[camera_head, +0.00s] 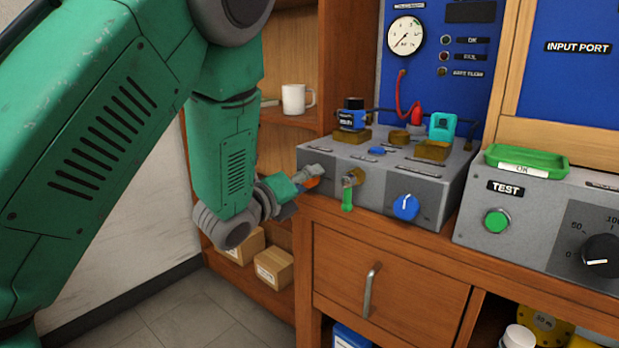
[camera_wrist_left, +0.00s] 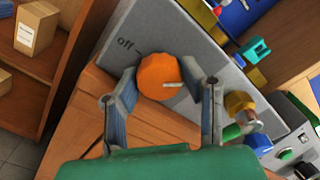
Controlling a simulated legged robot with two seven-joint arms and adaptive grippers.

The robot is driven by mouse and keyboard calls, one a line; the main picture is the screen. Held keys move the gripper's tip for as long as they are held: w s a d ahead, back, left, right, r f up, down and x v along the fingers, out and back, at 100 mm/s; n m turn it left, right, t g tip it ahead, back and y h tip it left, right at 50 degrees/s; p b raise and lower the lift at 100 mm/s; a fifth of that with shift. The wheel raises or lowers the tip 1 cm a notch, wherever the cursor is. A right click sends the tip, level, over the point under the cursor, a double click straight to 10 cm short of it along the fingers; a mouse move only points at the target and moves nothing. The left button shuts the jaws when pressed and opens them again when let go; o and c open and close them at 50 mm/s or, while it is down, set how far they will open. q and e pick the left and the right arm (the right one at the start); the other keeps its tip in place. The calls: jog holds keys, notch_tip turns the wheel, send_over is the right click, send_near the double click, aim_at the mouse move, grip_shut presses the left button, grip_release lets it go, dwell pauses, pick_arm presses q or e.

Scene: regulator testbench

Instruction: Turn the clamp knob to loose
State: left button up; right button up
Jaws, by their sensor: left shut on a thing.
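An orange round knob (camera_wrist_left: 158,75) with a pale pointer line sits on the front face of the grey testbench box (camera_wrist_left: 205,47). The word "off" is printed beside it, and its pointer is turned to the right in the left wrist view. My left gripper (camera_wrist_left: 160,90) has its two fingers around this knob, one on each side. In the head view the left gripper (camera_head: 308,179) reaches the left end of the box front and hides most of the orange knob (camera_head: 313,183). A blue knob (camera_head: 406,207) with a white pointer sits farther right; I cannot read its label.
A brass outlet with a green lever (camera_head: 347,198) sticks out just right of my left gripper. A TEST box with a green button (camera_head: 497,221) stands to the right. A drawer (camera_head: 385,280) lies below. A shelf with a white mug (camera_head: 295,100) is behind.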

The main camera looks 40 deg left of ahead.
pick_arm(q)
jog(key=n+p, duration=0.1)
jog(key=n, duration=0.3)
jog(key=n+p, duration=0.1)
jog(key=n, duration=0.2)
jog(key=shift+n, duration=0.3)
jog(key=n+p, duration=0.2)
jog(key=n, duration=0.1)
jog(key=shift+n, duration=0.3)
jog(key=n+p, duration=0.2)
jog(key=n, duration=0.2)
jog(key=shift+s, duration=0.1)
jog(key=n+p, duration=0.2)
jog(key=n, duration=0.5)
jog(key=shift+a+f, duration=0.1)
jog(key=shift+f, duration=0.05)
jog(key=n+p, duration=0.2)
jog(key=n, duration=0.3)
jog(key=shift+f+n, duration=0.15)
jog(key=shift+n, duration=0.15)
jog(key=o, duration=1.1)
jog(key=shift+o, duration=0.2)
